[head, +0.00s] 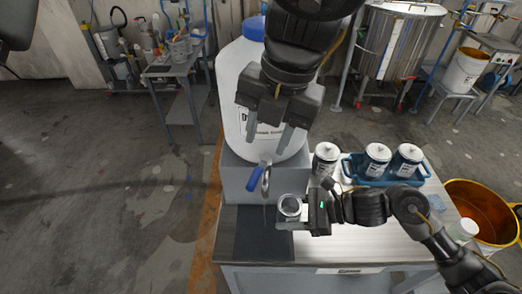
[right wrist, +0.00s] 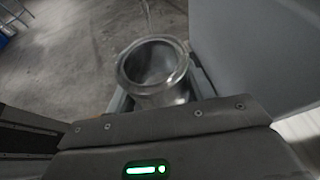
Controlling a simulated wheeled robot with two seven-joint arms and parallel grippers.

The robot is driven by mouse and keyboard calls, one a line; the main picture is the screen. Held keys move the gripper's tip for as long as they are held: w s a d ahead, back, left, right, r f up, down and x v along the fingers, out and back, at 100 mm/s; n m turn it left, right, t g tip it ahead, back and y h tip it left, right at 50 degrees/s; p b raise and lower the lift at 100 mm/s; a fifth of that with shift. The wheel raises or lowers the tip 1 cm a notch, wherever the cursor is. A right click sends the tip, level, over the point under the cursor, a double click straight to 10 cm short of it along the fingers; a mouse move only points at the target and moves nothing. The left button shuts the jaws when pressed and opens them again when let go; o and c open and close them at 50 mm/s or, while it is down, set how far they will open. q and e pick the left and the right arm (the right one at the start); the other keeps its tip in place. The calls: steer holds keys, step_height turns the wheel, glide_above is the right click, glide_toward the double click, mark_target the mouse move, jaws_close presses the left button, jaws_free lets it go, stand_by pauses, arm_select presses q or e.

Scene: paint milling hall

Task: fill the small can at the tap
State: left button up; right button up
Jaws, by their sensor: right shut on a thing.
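The small can (head: 290,206) is an open silver metal can, upright in my right gripper (head: 300,217) above the bench. In the right wrist view the can (right wrist: 153,70) looks empty inside and sits between the fingers. The tap (head: 265,181), with a blue handle (head: 254,178), sticks out low at the front of a large white drum (head: 238,75). The can is a little to the right of the tap's outlet. A thin line hangs below the tap; I cannot tell if it is liquid. My left gripper (head: 267,135) is open and empty, above the tap in front of the drum.
The drum stands on a grey block (head: 235,180) on the bench (head: 350,245). A dark mat (head: 255,235) lies below the tap. Several lidded cans stand at the right, some in a blue tray (head: 375,181). A yellow bucket (head: 490,215) is beyond the bench's right end.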

stand_by(0.3)
steer(key=shift+a, duration=0.1)
steer(key=w+a, duration=0.1)
steer(key=a, duration=0.5)
stand_by(4.0)
steer(key=d, duration=0.4)
steer(key=s+d, duration=0.1)
steer(key=d, duration=0.1)
steer(key=shift+d, duration=0.2)
steer(key=shift+a, duration=0.1)
steer(key=shift+a, duration=0.1)
